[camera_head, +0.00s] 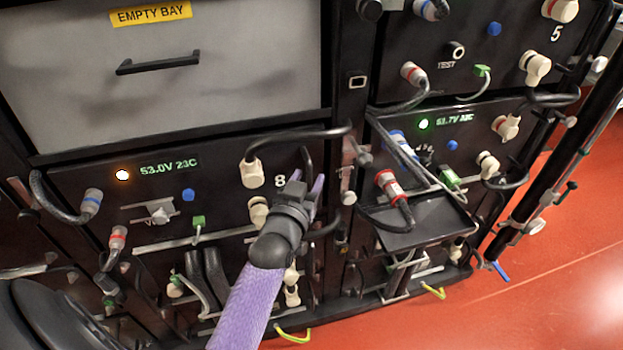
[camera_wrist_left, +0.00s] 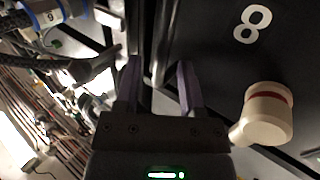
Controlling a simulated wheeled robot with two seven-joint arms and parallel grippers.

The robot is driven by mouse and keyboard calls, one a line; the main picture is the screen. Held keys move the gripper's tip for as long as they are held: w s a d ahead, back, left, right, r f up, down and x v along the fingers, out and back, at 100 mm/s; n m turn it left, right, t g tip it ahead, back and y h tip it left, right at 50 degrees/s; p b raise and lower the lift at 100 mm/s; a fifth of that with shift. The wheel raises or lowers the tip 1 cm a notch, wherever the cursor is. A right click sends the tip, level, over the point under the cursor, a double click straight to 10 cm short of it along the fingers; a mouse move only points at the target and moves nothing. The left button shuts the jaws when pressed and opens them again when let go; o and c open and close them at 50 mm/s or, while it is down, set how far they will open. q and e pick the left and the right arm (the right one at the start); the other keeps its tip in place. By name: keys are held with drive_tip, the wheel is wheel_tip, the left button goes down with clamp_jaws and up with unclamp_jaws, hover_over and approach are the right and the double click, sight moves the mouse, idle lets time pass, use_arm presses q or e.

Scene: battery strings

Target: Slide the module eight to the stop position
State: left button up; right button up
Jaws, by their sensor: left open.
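Module eight (camera_head: 222,180) is a black front panel marked 8, with an orange light and a green "53.0V 23C" readout. It sits in the rack below the empty bay. Its right edge and number also show in the left wrist view (camera_wrist_left: 222,60). My left gripper (camera_head: 308,182) is at the right end of this panel, beside the cream connectors, and partly hides that end. In the left wrist view its two purple fingers (camera_wrist_left: 160,75) are apart with nothing seen held, beside the panel edge and a rack upright. I cannot tell whether they touch it. My right gripper is not in view.
A cream connector with a red band (camera_wrist_left: 267,113) is close right of the fingers. Unplugged-looking red (camera_head: 390,184) and grey cables hang around a black shelf (camera_head: 428,222) at right. The grey empty bay (camera_head: 230,90) is above. Red floor (camera_head: 560,260) is clear at right.

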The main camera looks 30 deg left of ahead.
use_arm(q)
drive_tip(key=shift+x, duration=0.9)
clamp_jaws()
idle(0.5)
